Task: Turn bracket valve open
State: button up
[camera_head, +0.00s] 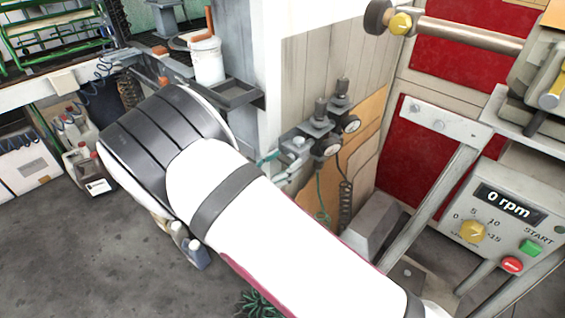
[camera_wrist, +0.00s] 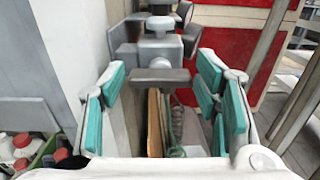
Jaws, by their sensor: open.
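The bracket valve (camera_head: 318,127) is a grey fitting with dark knobs and round gauges, mounted on the wall panel right of the white column in the head view. In the wrist view the valve (camera_wrist: 160,48) stands straight ahead, with a dark grey bar (camera_wrist: 160,75) across its front. My gripper (camera_wrist: 162,80) is open, its teal pads left and right of the bar with gaps on both sides. In the head view only a bit of teal finger (camera_head: 267,159) shows beside the valve; my white arm hides the rest.
A white bucket (camera_head: 207,62) stands on a ledge left of the column. A control box (camera_head: 502,222) reading 0 rpm and a metal frame stand at the right. Coiled hoses (camera_head: 345,205) hang below the valve. Red-topped bottles (camera_wrist: 22,150) sit at the wrist view's lower left.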

jog(key=c, duration=0.9)
jog(key=shift+n, duration=0.3)
jog(key=n+p, duration=0.1)
jog(key=n, duration=0.2)
jog(key=shift+w+n, duration=0.1)
jog(key=shift+n, duration=0.3)
jog(key=n+p, duration=0.1)
jog(key=n, duration=0.3)
jog(key=shift+a, duration=0.1)
jog(key=n, duration=0.5)
jog(key=shift+f, duration=0.1)
jog(key=shift+f+n+p, duration=0.15)
jog(key=shift+n+p, duration=0.25)
jog(key=shift+n, duration=1.8)
